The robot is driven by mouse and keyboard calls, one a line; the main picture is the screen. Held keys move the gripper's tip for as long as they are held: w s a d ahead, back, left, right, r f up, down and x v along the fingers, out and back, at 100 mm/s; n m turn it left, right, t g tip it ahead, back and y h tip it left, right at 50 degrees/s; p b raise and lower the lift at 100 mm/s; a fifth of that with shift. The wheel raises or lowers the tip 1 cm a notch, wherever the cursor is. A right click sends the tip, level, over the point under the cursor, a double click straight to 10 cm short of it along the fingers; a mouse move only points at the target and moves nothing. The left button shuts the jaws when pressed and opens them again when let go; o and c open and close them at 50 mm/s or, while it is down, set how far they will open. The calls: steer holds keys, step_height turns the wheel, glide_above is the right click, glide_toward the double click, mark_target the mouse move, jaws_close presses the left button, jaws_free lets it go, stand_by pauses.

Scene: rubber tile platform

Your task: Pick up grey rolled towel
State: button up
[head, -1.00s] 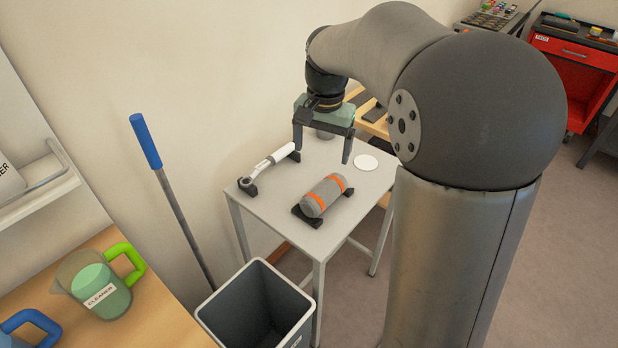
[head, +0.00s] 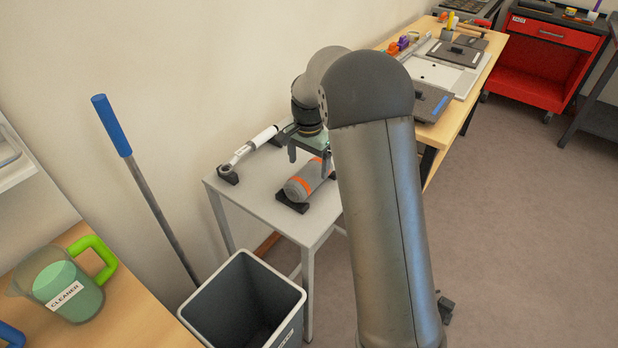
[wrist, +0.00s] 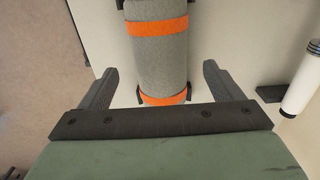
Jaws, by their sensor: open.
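The grey rolled towel (head: 299,187) has orange bands and lies on a black cradle on the small grey table. In the wrist view the towel (wrist: 160,62) runs lengthwise up the picture, between the lines of my two fingers. My gripper (head: 311,160) is over the far part of the towel in the head view, partly hidden by my arm. In the wrist view my gripper (wrist: 160,80) is open, with a finger on either side of the towel's near end. I see no contact between the fingers and the towel.
A white-handled tool (head: 252,146) lies on black rests left of the towel; its end also shows in the wrist view (wrist: 303,80). A grey bin (head: 290,300) stands before the small table (head: 265,192). A blue-topped pole (head: 150,195) leans nearby.

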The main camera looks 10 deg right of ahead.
mark_target(309, 169)
steer(key=shift+w+d+f, duration=0.1)
steer(key=shift+f, duration=2.75)
steer(key=c, duration=1.2)
